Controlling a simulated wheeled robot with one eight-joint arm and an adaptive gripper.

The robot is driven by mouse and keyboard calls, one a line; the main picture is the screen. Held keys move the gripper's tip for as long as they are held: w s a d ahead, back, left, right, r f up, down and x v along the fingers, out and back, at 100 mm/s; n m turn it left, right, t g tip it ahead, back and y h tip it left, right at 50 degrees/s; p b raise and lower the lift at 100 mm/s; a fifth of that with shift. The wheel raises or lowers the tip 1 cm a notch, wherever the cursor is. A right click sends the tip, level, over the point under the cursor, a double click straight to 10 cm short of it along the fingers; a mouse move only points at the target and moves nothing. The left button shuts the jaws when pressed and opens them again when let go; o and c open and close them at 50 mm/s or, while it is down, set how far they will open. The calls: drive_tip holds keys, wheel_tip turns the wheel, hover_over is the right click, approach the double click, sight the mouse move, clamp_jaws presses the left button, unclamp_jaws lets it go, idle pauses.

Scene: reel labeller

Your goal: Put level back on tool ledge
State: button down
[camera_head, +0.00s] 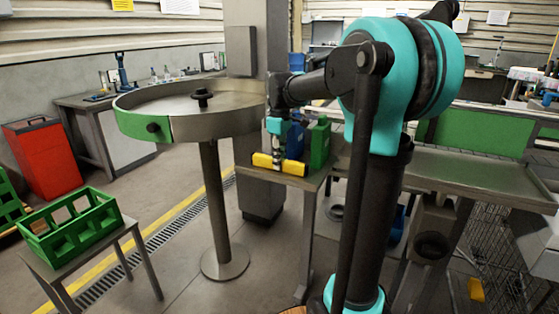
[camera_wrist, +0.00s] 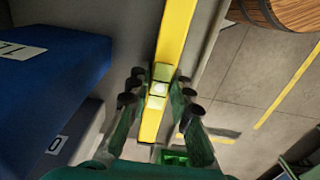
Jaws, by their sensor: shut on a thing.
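The yellow level (camera_head: 293,167) is in my gripper (camera_head: 278,157) in the head view, held roughly horizontal. In the wrist view the level (camera_wrist: 174,38) runs lengthwise between the fingers of my gripper (camera_wrist: 160,92), which are shut on it near its pale vial. In the head view the level is in front of a small grey metal ledge (camera_head: 311,183) on legs, overlapping its near left edge. I cannot tell whether the level touches the ledge.
A green container (camera_head: 319,142) and a blue one (camera_head: 295,141) stand on the ledge behind the level. A round steel table (camera_head: 185,127) is to its left. A green crate (camera_head: 70,230) sits on a low stand. A blue bin (camera_wrist: 50,75) is close on the left in the wrist view.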

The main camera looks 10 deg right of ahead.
drive_tip(key=c, duration=1.4)
unclamp_jaws()
drive_tip(key=shift+f, duration=0.1)
drive_tip(key=shift+o, duration=0.2)
wheel_tip(320, 180, up, 12)
